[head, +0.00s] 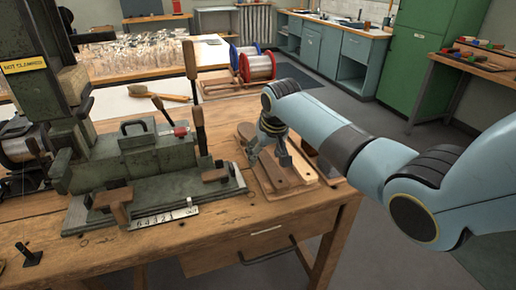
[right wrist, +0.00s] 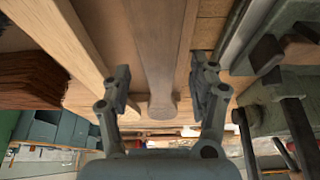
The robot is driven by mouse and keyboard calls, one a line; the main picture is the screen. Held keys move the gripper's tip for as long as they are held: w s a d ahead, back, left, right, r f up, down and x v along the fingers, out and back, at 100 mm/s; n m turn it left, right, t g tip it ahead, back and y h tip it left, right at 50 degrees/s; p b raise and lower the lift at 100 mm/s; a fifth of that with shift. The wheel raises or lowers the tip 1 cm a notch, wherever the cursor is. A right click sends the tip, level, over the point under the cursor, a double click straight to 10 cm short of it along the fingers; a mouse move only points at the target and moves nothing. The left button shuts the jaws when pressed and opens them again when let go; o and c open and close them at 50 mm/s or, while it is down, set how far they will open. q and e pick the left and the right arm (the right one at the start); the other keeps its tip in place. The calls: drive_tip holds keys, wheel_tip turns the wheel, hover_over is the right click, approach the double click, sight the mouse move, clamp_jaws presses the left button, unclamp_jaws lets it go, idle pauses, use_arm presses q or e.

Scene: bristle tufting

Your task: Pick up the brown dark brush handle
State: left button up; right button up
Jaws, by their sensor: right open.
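The brown brush handle (right wrist: 158,50) runs lengthwise between the two fingers of my right gripper (right wrist: 161,88) in the right wrist view. The fingers are open, one on each side, with visible gaps to the handle. In the head view my right gripper (head: 270,158) points down over a wooden board of handles at the right of the workbench. A brown handle (head: 273,176) shows below and between its fingers, partly hidden by them. Whether the fingertips reach down to the handle's sides is hard to tell. My left gripper is not in view.
A paler wooden piece (right wrist: 62,40) lies beside the handle in the right wrist view. The green tufting machine (head: 150,160) stands just left of the board in the head view, with upright levers near my gripper. Spools (head: 257,66) and a brush (head: 173,98) lie farther back.

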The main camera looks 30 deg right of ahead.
clamp_jaws()
drive_tip(key=shift+r, duration=0.1)
